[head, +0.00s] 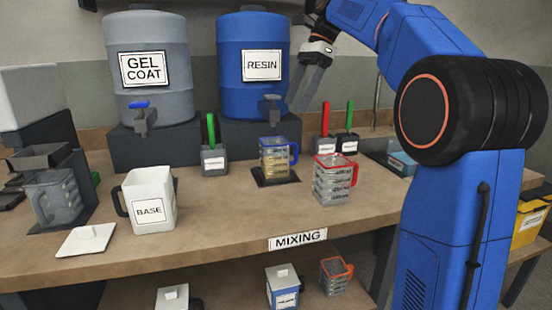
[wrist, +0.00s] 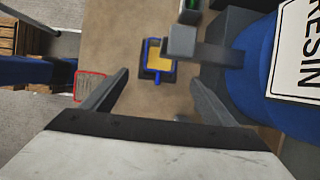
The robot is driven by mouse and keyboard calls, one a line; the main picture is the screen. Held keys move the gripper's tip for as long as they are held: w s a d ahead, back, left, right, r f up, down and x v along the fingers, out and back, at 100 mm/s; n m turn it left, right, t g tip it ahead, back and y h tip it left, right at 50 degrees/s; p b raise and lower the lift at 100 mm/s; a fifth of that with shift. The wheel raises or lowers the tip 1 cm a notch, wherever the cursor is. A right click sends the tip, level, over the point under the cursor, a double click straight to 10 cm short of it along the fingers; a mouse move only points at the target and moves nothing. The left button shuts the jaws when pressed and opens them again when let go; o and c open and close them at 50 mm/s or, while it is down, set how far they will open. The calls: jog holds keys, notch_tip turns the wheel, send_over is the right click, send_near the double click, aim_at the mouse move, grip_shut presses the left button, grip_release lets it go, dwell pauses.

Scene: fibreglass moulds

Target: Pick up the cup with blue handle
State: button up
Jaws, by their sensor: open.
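The cup with the blue handle (head: 274,159) is clear with a blue rim and holds a yellowish liquid. It stands upright on a dark square pad (head: 262,180) below the tap of the blue RESIN drum (head: 253,65). In the wrist view the cup (wrist: 159,57) lies beyond my fingers, between them in the picture, partly hidden by the tap. My gripper (head: 305,88) is open and empty, raised in front of the drum's right side, above and apart from the cup. Both fingers (wrist: 160,92) show in the wrist view.
A red-rimmed cup (head: 333,180) stands close to the right of the blue-handled one. The RESIN tap (head: 271,108) overhangs the cup. A white BASE jug (head: 150,200) and grey brush holder (head: 214,160) are to the left.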

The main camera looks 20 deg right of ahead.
aim_at(275, 152)
jog(key=x, duration=1.7)
jog(key=shift+f, duration=0.1)
jog(key=c, duration=1.5)
